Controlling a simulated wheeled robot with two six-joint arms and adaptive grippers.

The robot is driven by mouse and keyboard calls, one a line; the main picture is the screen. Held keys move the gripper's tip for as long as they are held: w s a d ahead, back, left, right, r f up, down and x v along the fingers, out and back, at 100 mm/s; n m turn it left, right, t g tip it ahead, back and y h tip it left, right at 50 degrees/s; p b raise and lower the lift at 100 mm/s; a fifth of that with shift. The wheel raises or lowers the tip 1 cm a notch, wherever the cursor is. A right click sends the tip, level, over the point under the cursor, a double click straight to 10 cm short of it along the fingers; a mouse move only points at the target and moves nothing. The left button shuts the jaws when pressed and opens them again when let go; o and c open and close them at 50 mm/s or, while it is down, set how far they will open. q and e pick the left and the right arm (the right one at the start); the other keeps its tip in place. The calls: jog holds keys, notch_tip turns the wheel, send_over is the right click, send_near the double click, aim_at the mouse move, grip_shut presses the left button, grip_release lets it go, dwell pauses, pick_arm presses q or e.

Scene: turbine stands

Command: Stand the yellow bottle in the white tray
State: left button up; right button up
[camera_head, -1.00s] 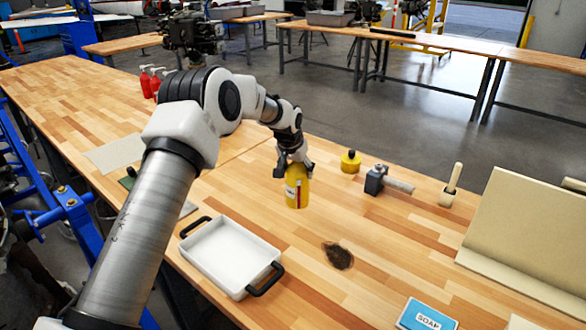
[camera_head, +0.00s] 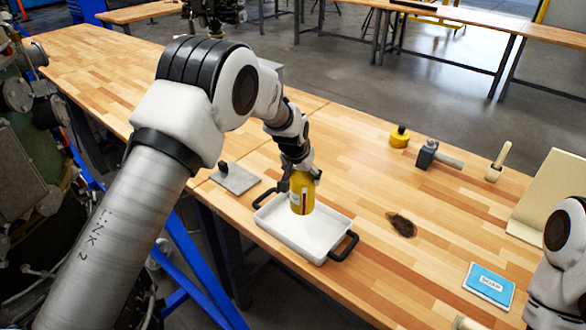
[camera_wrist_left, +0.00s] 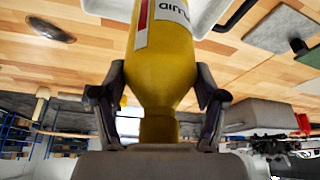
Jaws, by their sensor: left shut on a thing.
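The yellow bottle (camera_head: 301,199) is upright in the grip of my left gripper (camera_head: 302,177), whose fingers are shut around its upper part. The bottle is over the white tray (camera_head: 320,252), towards its back part. I cannot tell whether its base touches the tray floor. In the left wrist view the bottle (camera_wrist_left: 160,62) fills the middle, with its neck between the fingers of my left gripper (camera_wrist_left: 158,100). Part of the tray's white wall (camera_wrist_left: 208,14) shows beside it. At the right edge part of my right arm shows, but its gripper is not seen.
A blue soap box (camera_head: 489,285) is at the lower right. A grey plate (camera_head: 236,178) lies left of the tray.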

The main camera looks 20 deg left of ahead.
aim_at(303, 197)
pick_arm(q)
notch_tip(303, 197, down, 8)
jog(key=b, duration=0.4)
jog(key=shift+w+r, duration=0.1)
jog(key=shift+r, duration=0.15)
jog(key=shift+f+b, duration=0.25)
jog(key=shift+b, duration=0.05)
jog(key=shift+d, duration=0.2)
jog(key=shift+f, duration=0.25)
jog(key=o, duration=1.7)
jog(key=shift+o, duration=0.2)
